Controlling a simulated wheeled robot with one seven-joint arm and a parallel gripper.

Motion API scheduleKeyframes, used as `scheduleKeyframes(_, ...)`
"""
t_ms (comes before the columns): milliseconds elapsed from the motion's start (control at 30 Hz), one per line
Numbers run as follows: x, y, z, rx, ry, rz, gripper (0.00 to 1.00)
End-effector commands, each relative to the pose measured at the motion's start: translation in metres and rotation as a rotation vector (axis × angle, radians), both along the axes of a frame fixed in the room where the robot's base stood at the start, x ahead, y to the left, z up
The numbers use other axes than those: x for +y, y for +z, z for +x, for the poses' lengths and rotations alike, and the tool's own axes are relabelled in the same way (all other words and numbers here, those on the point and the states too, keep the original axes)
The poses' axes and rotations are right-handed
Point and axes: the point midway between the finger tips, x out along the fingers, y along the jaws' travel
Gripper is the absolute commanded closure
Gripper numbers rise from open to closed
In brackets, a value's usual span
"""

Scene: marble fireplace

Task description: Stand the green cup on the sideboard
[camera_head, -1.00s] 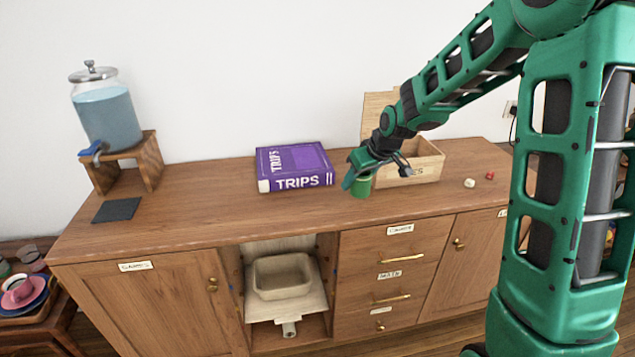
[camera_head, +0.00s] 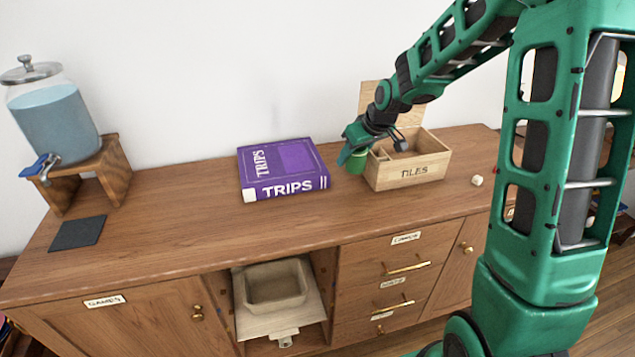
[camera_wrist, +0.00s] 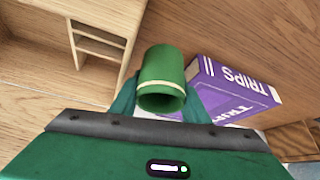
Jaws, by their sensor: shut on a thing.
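The green cup (camera_head: 358,161) is held between the fingers of my gripper (camera_head: 352,150), just left of the tiles box. In the wrist view the cup (camera_wrist: 162,75) shows its open mouth and a pale band near the rim, with a finger on each side. My gripper is shut on it. The cup is over the sideboard (camera_head: 215,225); I cannot tell whether its base touches the top. The fingers hide part of the cup in the head view.
A purple book (camera_head: 284,170) lies left of the cup. The wooden tiles box (camera_head: 410,172) stands open close on its right. A drink dispenser (camera_head: 55,115) on a wooden stand and a dark mat (camera_head: 77,233) are at the left. The sideboard top before the book is clear.

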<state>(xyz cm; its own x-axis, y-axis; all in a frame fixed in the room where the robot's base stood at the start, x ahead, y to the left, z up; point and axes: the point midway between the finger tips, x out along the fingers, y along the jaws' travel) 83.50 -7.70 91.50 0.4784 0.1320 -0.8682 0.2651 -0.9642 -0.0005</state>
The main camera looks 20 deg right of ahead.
Motion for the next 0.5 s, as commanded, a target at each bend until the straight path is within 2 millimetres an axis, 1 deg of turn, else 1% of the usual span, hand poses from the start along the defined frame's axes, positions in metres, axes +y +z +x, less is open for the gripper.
scheduleKeyframes(33,0.008,0.0,0.001,-0.001,0.011,0.001,0.81)
scheduleKeyframes(167,0.019,0.0,0.001,0.0,0.026,0.0,0.81)
scheduleKeyframes(267,0.032,0.003,-0.004,0.001,0.068,0.001,0.81)
scheduleKeyframes(367,0.058,0.01,-0.021,0.009,0.169,0.003,0.81)
scheduleKeyframes(467,0.092,0.021,-0.049,0.015,0.324,0.003,0.81)
scheduleKeyframes(500,0.107,0.025,-0.062,0.016,0.394,0.003,0.81)
